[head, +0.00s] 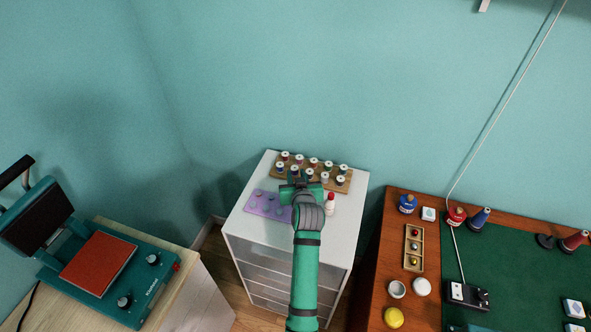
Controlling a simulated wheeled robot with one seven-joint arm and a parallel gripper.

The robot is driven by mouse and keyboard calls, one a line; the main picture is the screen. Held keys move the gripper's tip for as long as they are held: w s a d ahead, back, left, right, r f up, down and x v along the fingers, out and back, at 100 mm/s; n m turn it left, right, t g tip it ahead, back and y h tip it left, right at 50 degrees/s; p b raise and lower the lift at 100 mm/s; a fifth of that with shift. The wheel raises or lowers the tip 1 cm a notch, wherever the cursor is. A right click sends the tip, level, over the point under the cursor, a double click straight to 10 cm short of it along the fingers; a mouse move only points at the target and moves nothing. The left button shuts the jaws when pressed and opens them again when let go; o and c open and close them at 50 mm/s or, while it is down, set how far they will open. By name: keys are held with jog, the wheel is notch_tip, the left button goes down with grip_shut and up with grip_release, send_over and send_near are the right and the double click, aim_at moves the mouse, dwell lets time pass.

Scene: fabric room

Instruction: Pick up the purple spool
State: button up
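Several small spools with pale tops stand in rows on a wooden rack (341,186) on top of a white drawer cabinet (259,232). Their thread colours are small and hard to read, so I cannot tell for sure which one is the purple spool. My gripper (299,188) is over the cabinet top, at the front edge of the rack, close to the front row of spools. My own wrist and arm cover its fingers and part of the rack, so I cannot see whether it is open or holds anything.
A purple tray (262,204) with small round pieces lies left of my gripper. A heat press (98,268) is at left; a wooden table with a green mat (510,260) is at right.

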aim_at(295, 171)
jog(key=shift+x, duration=3.1)
jog(key=shift+f, duration=0.1)
grip_shut()
